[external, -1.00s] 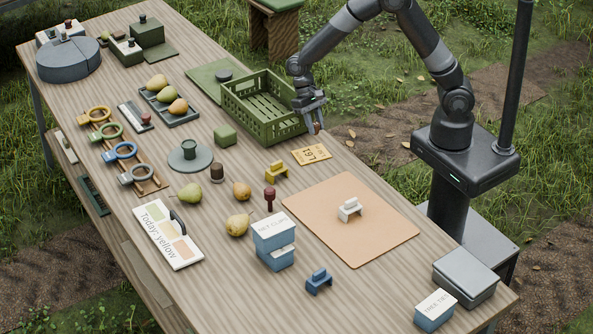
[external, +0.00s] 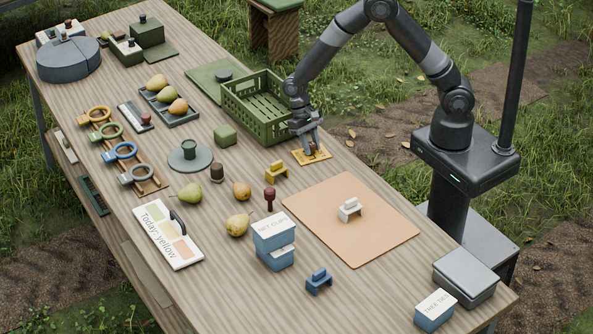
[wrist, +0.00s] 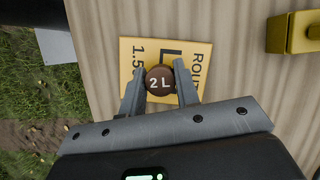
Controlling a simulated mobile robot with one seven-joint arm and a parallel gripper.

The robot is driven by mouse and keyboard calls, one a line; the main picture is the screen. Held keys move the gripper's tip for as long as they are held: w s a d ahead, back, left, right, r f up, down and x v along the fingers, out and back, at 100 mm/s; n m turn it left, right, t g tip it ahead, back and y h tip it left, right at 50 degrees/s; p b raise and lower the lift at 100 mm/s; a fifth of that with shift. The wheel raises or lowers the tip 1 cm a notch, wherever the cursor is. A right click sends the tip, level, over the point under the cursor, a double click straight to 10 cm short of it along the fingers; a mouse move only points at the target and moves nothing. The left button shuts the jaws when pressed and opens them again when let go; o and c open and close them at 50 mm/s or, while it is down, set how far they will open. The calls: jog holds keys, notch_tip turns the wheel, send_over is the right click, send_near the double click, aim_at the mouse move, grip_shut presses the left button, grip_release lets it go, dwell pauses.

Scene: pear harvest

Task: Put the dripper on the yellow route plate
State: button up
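The dripper (wrist: 159,80) is a small brown round piece marked "2 L" in the wrist view, between my gripper's two fingers, which touch its sides. My gripper (external: 311,147) points down at the yellow route plate (external: 323,156), near the green crate. The plate also shows in the wrist view (wrist: 196,50), with dark lettering partly covered by the dripper and fingers. The dripper is over the plate, low down; I cannot tell whether its underside touches it.
The green crate (external: 234,101) stands close on the left of my gripper. A yellow block-like piece (external: 276,172) lies in front of the plate. An orange-brown mat (external: 355,235) with a white piece (external: 349,209) lies to the right. Bare wood surrounds the plate's near side.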

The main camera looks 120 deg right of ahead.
jog(key=o, duration=0.4)
jog(key=shift+r, duration=0.15)
jog(key=s+v, duration=0.1)
jog(key=v, duration=1.1)
notch_tip(320, 180, up, 7)
jog(key=n+h, duration=0.1)
jog(key=n, duration=0.2)
send_over(314, 148)
jog(key=s+a+r+n+t+h, duration=0.2)
jog(key=s+a+r+n, duration=0.25)
jog(key=a, duration=0.35)
jog(key=s+a+r+n+t+h, duration=0.1)
jog(key=s+a+r+n, duration=0.2)
jog(key=s+a+r, duration=0.3)
jog(key=s+a+n+t, duration=0.3)
jog(key=s+a+n, duration=0.2)
jog(key=s+a, duration=0.2)
jog(key=shift+s+a+r+n+h, duration=0.25)
jog(key=shift+s+r+n+h, duration=0.1)
jog(key=shift+r, duration=0.15)
